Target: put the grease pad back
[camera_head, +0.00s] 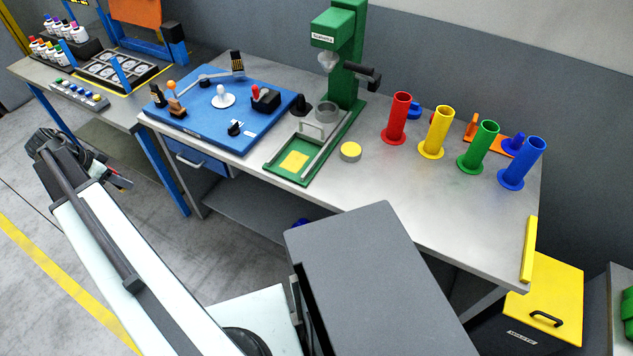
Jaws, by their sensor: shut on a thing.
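I cannot tell for certain which thing is the grease pad. A round grey pot with a yellow top (351,152) stands on the grey bench (390,200), just right of the green press (345,50). A flat yellow square (294,161) lies in the green tray at the foot of the press. My gripper (120,180) is at the left, over the floor in front of the benches and well away from the press. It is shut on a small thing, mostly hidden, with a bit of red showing.
A blue board (205,125) with small tools lies left of the press. Red, yellow, green and blue tubes (397,118) stand at the right. A yellow bin (548,310) is below the bench's right end.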

